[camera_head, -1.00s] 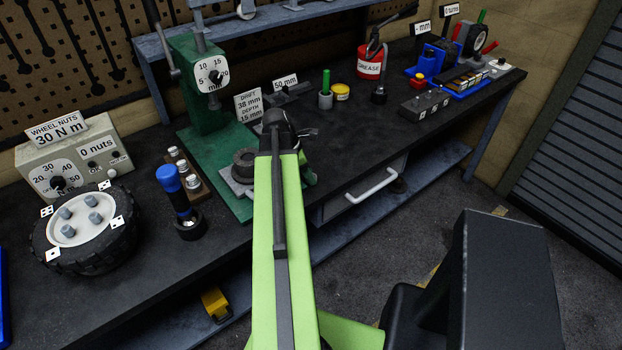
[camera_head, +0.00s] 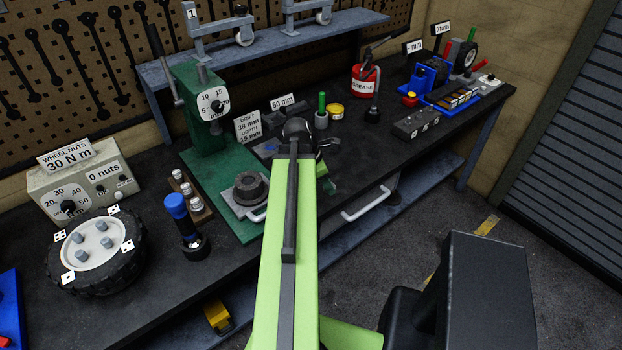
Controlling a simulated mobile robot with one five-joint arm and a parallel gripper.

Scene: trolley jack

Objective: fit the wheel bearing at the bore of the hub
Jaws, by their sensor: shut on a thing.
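The hub (camera_head: 250,187), as far as I can tell, is the dark round ringed part on the pale plate of the green arbor press (camera_head: 205,120). Its bore is too small to make out. My gripper (camera_head: 326,158) is at the far end of my green arm, right of the press, over the bench near its front edge. It is apart from the hub. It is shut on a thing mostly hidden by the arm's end. I cannot make out the wheel bearing for certain.
A sign reading drift 38 mm, depth 15 mm (camera_head: 249,125) stands beside the press. Three silver pieces sit in a rack (camera_head: 200,213) left of it. A blue-handled tool (camera_head: 180,215) and a tyred wheel (camera_head: 95,255) stand further left. Bench space right of my gripper is clear.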

